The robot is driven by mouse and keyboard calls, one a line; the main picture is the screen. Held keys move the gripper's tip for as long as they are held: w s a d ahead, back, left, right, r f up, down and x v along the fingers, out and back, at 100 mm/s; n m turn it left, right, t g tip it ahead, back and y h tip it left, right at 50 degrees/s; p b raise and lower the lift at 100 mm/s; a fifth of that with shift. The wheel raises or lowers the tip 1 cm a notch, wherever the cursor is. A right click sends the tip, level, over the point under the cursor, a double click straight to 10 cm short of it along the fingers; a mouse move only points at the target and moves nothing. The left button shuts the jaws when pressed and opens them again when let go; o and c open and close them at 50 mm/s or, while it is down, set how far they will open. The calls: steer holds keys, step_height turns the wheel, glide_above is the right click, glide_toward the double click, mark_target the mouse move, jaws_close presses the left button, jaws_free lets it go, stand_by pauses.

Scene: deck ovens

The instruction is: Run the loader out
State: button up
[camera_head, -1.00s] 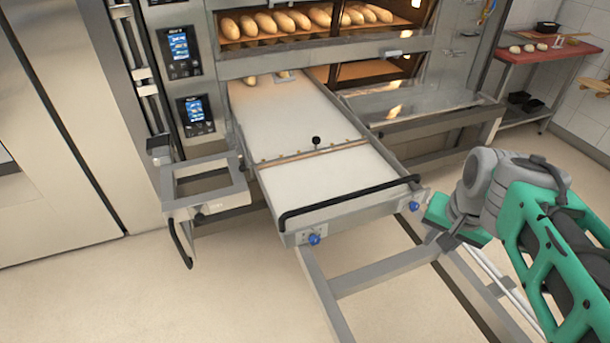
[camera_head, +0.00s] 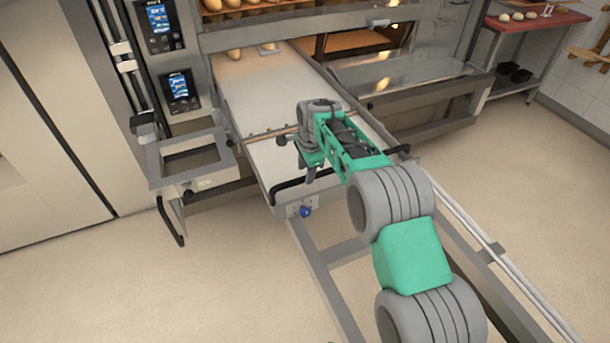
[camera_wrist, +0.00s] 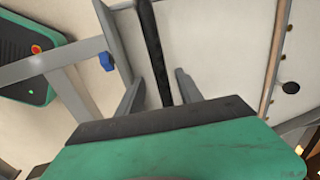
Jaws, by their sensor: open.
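The loader (camera_head: 262,96) is a long white belt in a steel frame, sticking out of the oven's lower deck. A black bar handle (camera_head: 285,186) runs across its front end, partly hidden by my arm. My gripper (camera_head: 309,172) is open and points down at the middle of the handle. In the wrist view the handle (camera_wrist: 153,52) runs between the two fingers of my gripper (camera_wrist: 160,92), with gaps at both sides. A wooden crossbar (camera_wrist: 273,68) with a black knob (camera_wrist: 291,87) lies across the belt.
A blue knob (camera_head: 305,211) is on the loader's front. A steel bracket frame (camera_head: 190,160) stands at left. Steel rails (camera_head: 330,280) extend forward under my arm. The floor at left is clear.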

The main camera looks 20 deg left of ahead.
steer(key=shift+w+a+f, duration=0.1)
steer(key=shift+w+f, duration=0.05)
steer(key=shift+f, duration=0.6)
steer(key=shift+w+a+f, duration=0.1)
steer(key=shift+f, duration=0.6)
steer(key=shift+c, duration=0.3)
jaws_close()
